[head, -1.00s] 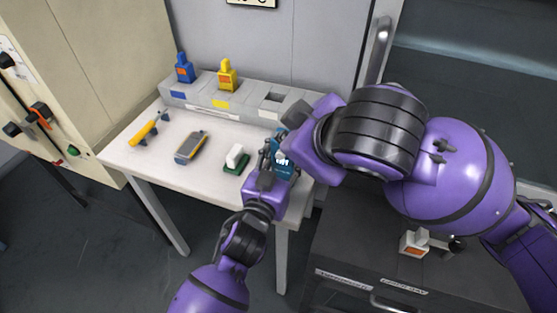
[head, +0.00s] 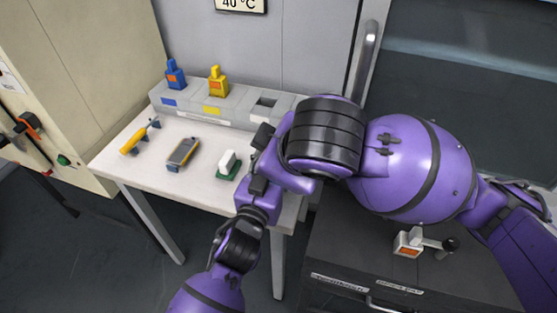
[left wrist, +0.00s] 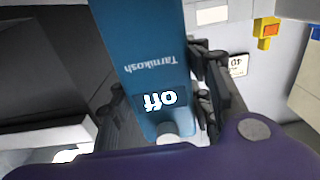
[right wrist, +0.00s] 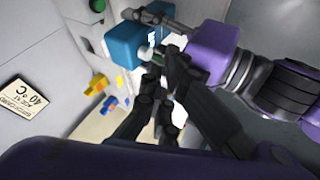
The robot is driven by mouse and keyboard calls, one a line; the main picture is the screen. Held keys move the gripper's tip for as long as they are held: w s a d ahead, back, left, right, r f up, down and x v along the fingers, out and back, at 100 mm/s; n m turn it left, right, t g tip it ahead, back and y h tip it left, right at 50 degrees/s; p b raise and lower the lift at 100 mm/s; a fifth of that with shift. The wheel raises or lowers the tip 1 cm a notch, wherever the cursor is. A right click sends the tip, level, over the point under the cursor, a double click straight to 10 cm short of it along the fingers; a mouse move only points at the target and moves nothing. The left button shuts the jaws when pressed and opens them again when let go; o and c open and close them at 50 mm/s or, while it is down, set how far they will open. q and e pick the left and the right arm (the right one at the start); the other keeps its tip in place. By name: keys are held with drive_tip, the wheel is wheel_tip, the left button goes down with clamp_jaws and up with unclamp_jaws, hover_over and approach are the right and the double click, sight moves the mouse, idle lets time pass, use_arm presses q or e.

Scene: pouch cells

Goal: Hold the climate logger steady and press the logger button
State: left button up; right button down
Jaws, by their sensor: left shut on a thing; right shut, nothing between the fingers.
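The climate logger is a teal box (left wrist: 155,75) with the name Tarnikosh and a small display reading "off", upside down in the left wrist view. A pale round button (left wrist: 168,129) sits at its end below the display. My left gripper (left wrist: 160,100) is shut on the logger, one finger on each side. The logger (right wrist: 126,41) also shows in the right wrist view, with my right gripper (right wrist: 168,62) shut and empty close to its display and button side. I cannot tell whether the fingertips touch the button. In the head view my right arm hides the logger.
Behind is a grey rack (head: 235,112) with blue (head: 175,75) and yellow (head: 217,84) items. A dark cabinet (head: 400,275) stands right.

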drive_tip(key=shift+x, duration=2.7)
drive_tip(key=shift+w+d, duration=0.3)
drive_tip(key=shift+w, duration=0.65)
drive_tip(key=shift+r, duration=0.15)
drive_tip(key=v, duration=1)
